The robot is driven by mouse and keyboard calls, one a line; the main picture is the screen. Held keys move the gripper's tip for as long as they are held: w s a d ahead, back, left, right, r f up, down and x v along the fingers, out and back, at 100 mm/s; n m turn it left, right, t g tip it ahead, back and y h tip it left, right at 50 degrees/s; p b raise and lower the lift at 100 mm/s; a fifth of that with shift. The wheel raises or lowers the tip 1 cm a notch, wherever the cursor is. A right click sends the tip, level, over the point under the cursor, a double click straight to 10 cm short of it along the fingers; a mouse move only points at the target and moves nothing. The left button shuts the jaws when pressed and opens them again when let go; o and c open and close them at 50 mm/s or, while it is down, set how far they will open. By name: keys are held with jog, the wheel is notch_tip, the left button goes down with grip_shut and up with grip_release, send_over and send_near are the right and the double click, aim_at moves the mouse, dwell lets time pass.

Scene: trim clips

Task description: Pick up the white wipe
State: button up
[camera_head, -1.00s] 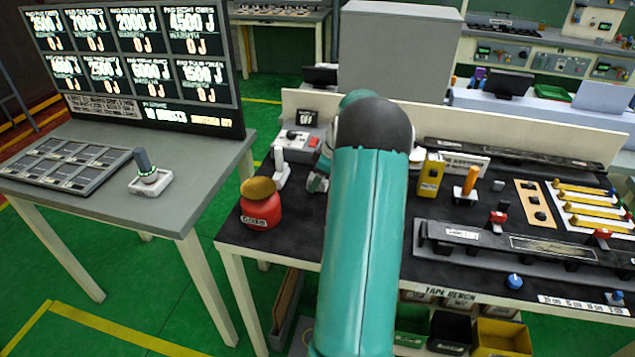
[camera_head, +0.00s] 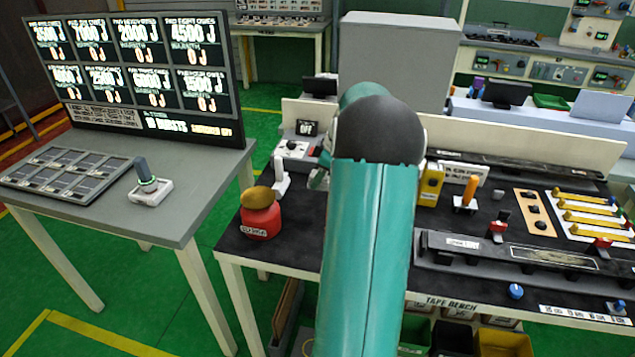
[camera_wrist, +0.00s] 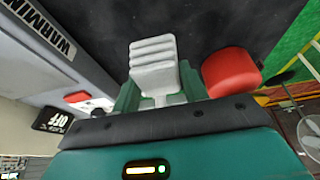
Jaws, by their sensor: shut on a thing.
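The white wipe (camera_wrist: 153,66) shows in the wrist view as a pale block with several ridges across its far end. My gripper (camera_wrist: 155,95) is shut on it, with a green finger on each side. In the head view my own arm hides most of my gripper. Only a small part of the gripper (camera_head: 318,179) shows left of the arm, above the back left of the dark bench top (camera_head: 310,225).
A red jar with a brown top (camera_head: 260,215) stands at the bench's front left corner. A box with an OFF display (camera_head: 307,128) is at the back. A yellow block (camera_head: 431,185) stands right of my arm.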

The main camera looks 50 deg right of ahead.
jog(key=s+a+r, duration=0.6)
jog(key=s+a, duration=0.1)
jog(key=s, duration=0.1)
jog(key=shift+a+r, duration=0.2)
jog(key=shift+a, duration=0.1)
jog(key=shift+o, duration=0.9)
jog(key=shift+c, duration=0.4)
jog(key=shift+w, duration=0.1)
